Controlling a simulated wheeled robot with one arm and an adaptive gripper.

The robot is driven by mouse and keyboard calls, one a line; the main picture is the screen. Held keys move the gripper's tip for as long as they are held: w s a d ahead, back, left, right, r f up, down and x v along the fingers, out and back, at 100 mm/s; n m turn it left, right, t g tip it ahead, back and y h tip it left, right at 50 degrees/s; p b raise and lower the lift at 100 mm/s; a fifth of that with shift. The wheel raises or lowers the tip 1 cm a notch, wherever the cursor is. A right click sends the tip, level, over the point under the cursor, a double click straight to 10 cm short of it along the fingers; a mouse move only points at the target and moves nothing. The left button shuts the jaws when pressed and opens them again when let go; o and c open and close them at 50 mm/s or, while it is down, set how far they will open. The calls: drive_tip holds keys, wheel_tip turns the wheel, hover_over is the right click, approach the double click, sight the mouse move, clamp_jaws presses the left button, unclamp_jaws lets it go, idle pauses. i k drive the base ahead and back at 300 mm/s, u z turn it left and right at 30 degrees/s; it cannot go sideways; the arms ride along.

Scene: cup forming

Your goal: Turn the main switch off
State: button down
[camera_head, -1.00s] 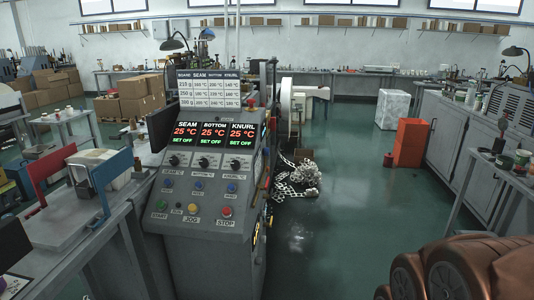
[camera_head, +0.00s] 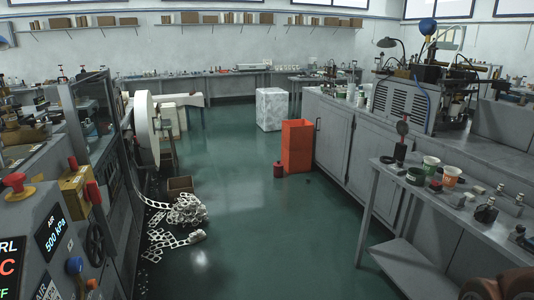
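The grey machine (camera_head: 45,215) stands at the left edge, seen partly from its side. A yellow box with a red handle (camera_head: 93,192) is on this side, and it looks like a main switch, though no label on it is readable. Whether it stands on or off I cannot tell. A red mushroom-shaped button (camera_head: 15,183) sits to its left on a yellow base. Below is an air display (camera_head: 52,232) reading 500 kPa. My gripper is not in view.
A green floor aisle (camera_head: 230,220) is open in the middle. Perforated metal scrap (camera_head: 185,212) lies by the machine. An orange bin (camera_head: 297,146) and a grey cabinet row (camera_head: 345,140) stand right. A side table (camera_head: 420,200) is at front right.

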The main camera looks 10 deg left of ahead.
sight(91, 192)
drive_tip(key=i, duration=1.95)
drive_tip(key=u, duration=1)
drive_tip(key=i, duration=1.05)
drive_tip(key=u, duration=1.65)
drive_tip(key=i, duration=0.5)
drive_tip(key=u, duration=0.3)
